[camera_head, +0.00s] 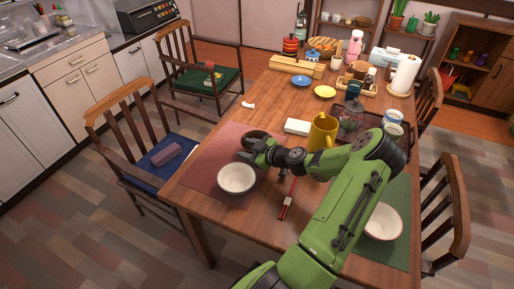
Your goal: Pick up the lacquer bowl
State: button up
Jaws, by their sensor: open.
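A dark brown, rounded thing that looks like the lacquer bowl (256,136) sits near the far right edge of the reddish placemat (208,155). My green arm reaches over the table from the front right. My gripper (246,153) is at the near side of the dark bowl and covers part of it. It looks low over the mat with its jaws open. I cannot tell whether a finger touches the bowl or reaches around its rim.
A white bowl (237,179) stands just in front of my gripper. Another white bowl (382,222) is on the green mat (398,190). The mat's left part is clear.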

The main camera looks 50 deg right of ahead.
grip_shut()
